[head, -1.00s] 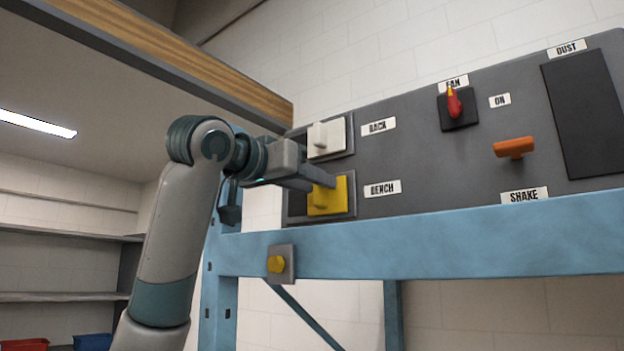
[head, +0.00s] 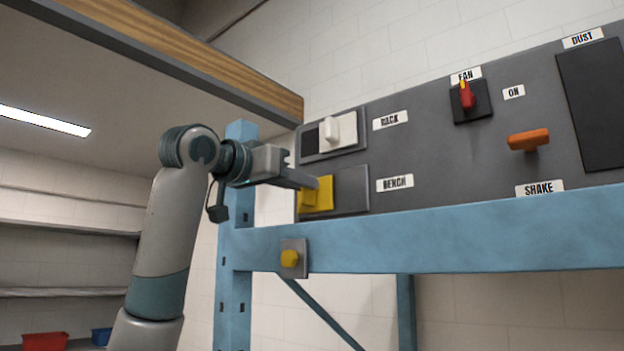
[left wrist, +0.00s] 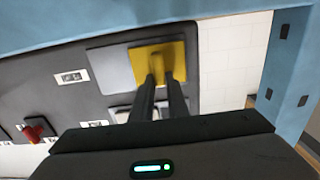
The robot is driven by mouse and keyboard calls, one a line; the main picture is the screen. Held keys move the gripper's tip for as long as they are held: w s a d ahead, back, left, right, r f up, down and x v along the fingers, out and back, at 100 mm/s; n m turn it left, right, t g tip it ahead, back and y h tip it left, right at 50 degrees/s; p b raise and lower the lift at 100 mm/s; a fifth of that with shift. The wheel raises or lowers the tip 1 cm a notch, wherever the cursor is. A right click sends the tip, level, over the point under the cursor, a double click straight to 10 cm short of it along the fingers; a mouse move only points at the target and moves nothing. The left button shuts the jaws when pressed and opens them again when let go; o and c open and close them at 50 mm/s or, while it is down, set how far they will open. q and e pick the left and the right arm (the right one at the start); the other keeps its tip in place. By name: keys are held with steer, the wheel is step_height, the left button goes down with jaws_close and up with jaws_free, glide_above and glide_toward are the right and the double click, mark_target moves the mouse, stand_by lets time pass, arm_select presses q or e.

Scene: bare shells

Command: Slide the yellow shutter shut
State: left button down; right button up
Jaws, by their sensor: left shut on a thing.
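The yellow shutter (head: 318,203) is on the lower left of the grey panel, beside the BENCH label. It sits at the left end of its grey plate (head: 351,193), with bare plate to its right. My left gripper (head: 313,183) is shut on the shutter's raised yellow handle. In the left wrist view, both fingers (left wrist: 163,80) reach the handle of the yellow shutter (left wrist: 148,56), and the picture is upside down. The fingers partly hide the handle. My right gripper is not in view.
A red FAN knob (head: 467,96) and an orange SHAKE handle (head: 528,140) are to the right. A blue beam (head: 430,236) with a yellow button (head: 289,259) runs below the panel. A wood-edged shelf (head: 190,50) hangs above left.

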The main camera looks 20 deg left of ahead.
arm_select(q)
steer(key=shift+s+r, duration=0.1)
steer(key=shift+r, duration=0.1)
steer(key=c, duration=1.7)
jaws_free()
steer(key=shift+a, duration=0.2)
steer(key=shift+a+f, duration=0.15)
steer(key=shift+a, duration=0.05)
steer(key=shift+d, duration=0.15)
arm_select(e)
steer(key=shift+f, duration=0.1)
